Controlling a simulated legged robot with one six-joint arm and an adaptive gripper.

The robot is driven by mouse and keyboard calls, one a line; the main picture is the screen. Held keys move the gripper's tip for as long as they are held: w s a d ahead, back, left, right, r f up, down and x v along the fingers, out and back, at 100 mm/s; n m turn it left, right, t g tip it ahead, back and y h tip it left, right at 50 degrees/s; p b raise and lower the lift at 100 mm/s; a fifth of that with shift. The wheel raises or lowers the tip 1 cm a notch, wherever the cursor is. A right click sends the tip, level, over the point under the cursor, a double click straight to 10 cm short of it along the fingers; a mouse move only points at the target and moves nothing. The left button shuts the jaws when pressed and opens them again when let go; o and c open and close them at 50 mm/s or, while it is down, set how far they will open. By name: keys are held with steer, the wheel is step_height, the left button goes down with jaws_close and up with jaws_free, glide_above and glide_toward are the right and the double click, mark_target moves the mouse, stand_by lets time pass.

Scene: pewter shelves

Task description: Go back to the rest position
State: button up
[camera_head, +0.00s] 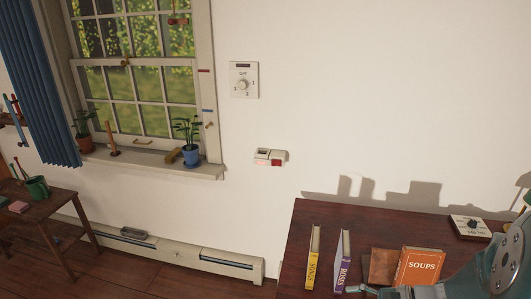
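My teal arm comes in at the bottom right, over the front of the dark wooden table (330,223). Part of my gripper (376,291) shows at the bottom edge, just in front of the books. Its fingertips are partly cut off by the frame, so I cannot tell whether it is open or shut. A yellow book (313,258) and a purple book (342,262) stand upright on the table. An orange book marked SOUPS (419,267) is partly behind my arm, with a brown book (381,266) beside it.
A white device with a dial (470,228) lies on the table behind my arm. A small table with a green mug (38,188) stands at the left. A baseboard heater (190,257) runs along the wall. Potted plants (190,155) stand on the windowsill. Floor between the tables is clear.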

steer(key=s+a+r+n+h, duration=0.2)
steer(key=s+r+n+h, duration=0.3)
steer(key=r+n+h, duration=0.1)
steer(key=s+a+r+n+t+h, duration=0.1)
steer(key=s+r+n+h, duration=0.3)
steer(key=n, duration=0.5)
step_height(320, 180, up, 3)
steer(key=shift+s+a+r+h, duration=0.15)
steer(key=shift+s+a+h, duration=0.25)
steer(key=shift+a+h, duration=0.55)
